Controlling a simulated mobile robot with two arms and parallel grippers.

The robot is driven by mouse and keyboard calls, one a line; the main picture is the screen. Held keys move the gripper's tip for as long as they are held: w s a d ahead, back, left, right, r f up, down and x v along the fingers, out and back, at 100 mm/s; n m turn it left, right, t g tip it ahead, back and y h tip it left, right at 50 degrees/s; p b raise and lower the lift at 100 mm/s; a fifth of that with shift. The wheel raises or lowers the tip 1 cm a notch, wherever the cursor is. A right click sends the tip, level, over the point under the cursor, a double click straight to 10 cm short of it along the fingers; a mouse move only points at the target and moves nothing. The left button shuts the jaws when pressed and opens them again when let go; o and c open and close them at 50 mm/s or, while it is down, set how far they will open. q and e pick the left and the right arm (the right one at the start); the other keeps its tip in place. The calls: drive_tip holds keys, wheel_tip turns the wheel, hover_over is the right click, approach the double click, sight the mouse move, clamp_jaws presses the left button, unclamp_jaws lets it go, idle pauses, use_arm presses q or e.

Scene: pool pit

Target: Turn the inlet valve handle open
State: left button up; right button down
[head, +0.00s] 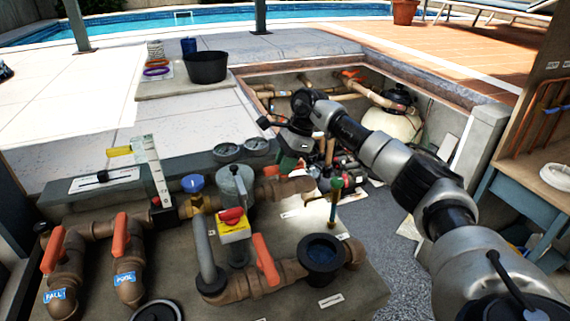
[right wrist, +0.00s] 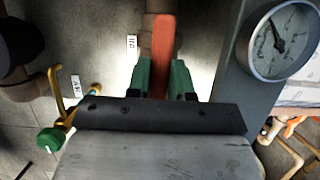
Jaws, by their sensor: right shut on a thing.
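The valve handle in my right gripper is an orange-red lever (right wrist: 162,45), seen in the right wrist view. It points away from the gripper, along a brown pipe. The green fingers of my right gripper (right wrist: 162,80) are closed on both sides of the lever. A small white label (right wrist: 131,46) lies beside it, too small to read surely. My left gripper is not in view.
Other orange handles (head: 265,259) stand on the brown pipes in front. Two pressure gauges (head: 227,151) are left of my right gripper; a gauge (right wrist: 283,40) is close right in the wrist view. A green-knobbed tap (head: 336,184) stands nearby. A wooden-topped table (head: 530,185) is at right.

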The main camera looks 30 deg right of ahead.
idle(0.5)
drive_tip(key=c, duration=1)
unclamp_jaws()
drive_tip(key=w+b+v, duration=0.1)
drive_tip(key=v, duration=0.9)
drive_tip(key=shift+s+d+r, duration=0.2)
drive_tip(key=shift+s+r, duration=0.2)
drive_tip(key=shift+s, duration=0.05)
